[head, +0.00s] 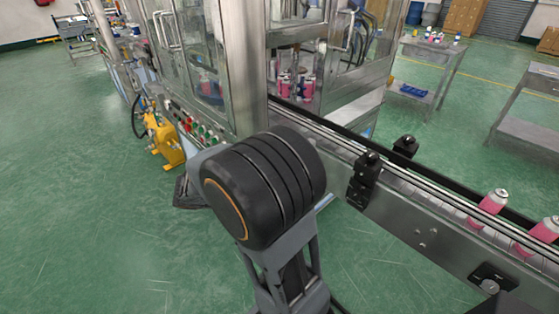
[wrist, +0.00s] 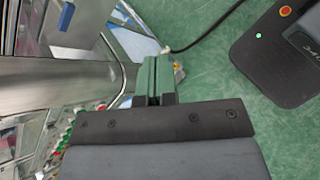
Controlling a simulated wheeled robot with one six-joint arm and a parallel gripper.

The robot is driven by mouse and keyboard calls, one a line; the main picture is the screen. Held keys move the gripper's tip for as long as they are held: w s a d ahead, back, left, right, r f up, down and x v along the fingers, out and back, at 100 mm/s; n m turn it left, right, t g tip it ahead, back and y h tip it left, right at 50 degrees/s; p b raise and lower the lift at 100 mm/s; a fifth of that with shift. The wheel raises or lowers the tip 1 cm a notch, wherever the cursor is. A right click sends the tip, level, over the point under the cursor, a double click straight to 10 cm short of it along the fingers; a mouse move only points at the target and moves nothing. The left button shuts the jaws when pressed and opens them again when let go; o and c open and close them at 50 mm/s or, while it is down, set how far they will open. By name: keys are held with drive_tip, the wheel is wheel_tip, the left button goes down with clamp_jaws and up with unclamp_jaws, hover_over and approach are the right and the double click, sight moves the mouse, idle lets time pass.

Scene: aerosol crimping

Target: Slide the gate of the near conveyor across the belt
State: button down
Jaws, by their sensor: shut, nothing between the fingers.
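The near conveyor (head: 425,232) runs from the machine toward the lower right in the head view. Pink-and-white cans (head: 491,208) stand on its belt at the right. Two black blocks sit on its rails, one on the near side (head: 366,178) and one on the far side (head: 405,147). I cannot tell for certain which part is the gate. My gripper (wrist: 161,68) shows in the wrist view with its two greenish fingers together and nothing between them. It is beside the machine's metal frame, above the green floor. In the head view my arm hides it.
The glazed machine (head: 245,70) with a button panel (head: 195,128) stands behind my arm. A yellow unit (head: 164,142) stands on the floor left of it. Side tables (head: 430,65) stand at the back right. The floor at left is open.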

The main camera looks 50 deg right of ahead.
drive_tip(key=w+d+f+n+t+h, duration=0.2)
drive_tip(key=w+d+n+h, duration=0.4)
drive_tip(key=w+n+h, duration=0.25)
drive_tip(key=s+d+p, duration=0.1)
drive_tip(key=d+p, duration=0.1)
drive_tip(key=d, duration=1.1)
drive_tip(key=shift+d+f+p, duration=0.15)
drive_tip(key=shift+d+p, duration=0.2)
drive_tip(key=shift+d, duration=0.05)
drive_tip(key=shift+y, duration=0.25)
